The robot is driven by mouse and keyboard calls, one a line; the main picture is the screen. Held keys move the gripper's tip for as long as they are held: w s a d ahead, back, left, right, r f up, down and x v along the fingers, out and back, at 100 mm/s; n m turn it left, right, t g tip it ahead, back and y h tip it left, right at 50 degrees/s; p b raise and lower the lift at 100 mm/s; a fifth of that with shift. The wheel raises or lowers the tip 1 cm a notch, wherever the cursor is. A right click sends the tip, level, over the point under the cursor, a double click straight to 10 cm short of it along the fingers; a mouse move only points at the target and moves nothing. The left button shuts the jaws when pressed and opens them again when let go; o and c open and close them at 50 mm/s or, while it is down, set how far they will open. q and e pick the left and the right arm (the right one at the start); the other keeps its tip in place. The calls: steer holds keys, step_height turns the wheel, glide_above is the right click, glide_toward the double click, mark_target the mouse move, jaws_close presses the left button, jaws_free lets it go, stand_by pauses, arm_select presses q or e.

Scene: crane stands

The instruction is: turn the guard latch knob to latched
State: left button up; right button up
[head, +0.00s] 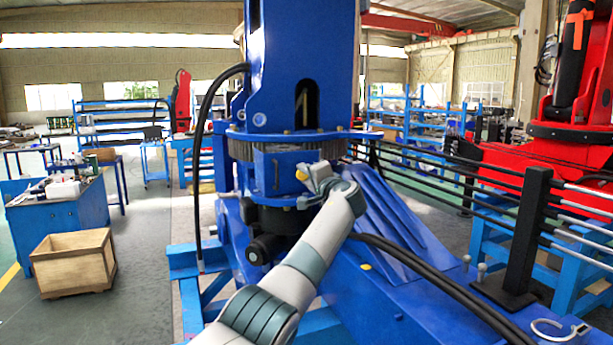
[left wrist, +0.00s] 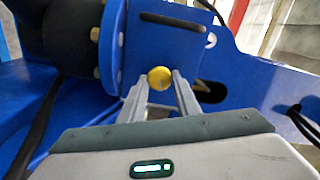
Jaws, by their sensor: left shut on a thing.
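The guard latch knob is a small round yellow knob (left wrist: 160,78) on a blue plate (left wrist: 165,40) of the crane. In the left wrist view it sits between the tips of my left gripper (left wrist: 160,84), which is shut on it. In the head view my left gripper (head: 308,178) reaches the blue crane column (head: 283,172) just below the toothed ring, with a bit of yellow showing at its tip. Whether the knob stands at latched cannot be read from these views. My right gripper is not in view.
A black hose (head: 203,150) runs down left of the column, and black cables (head: 420,285) cross the blue base on the right. A black post with rails (head: 527,230) stands at right. A wooden crate (head: 74,262) and a blue workbench (head: 60,215) stand on the floor at left.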

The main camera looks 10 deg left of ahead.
arm_select(q)
steer(key=shift+m+p, duration=0.4)
steer(key=shift+m, duration=1.5)
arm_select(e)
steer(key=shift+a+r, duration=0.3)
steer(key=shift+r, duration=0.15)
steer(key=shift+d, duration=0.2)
arm_select(q)
steer(key=o, duration=1)
steer(key=shift+a+f, duration=0.1)
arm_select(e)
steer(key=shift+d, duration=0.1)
arm_select(q)
steer(key=shift+b+v, duration=0.6)
steer(key=shift+v, duration=0.55)
steer(key=b+v, duration=0.6)
steer(key=v, duration=0.9)
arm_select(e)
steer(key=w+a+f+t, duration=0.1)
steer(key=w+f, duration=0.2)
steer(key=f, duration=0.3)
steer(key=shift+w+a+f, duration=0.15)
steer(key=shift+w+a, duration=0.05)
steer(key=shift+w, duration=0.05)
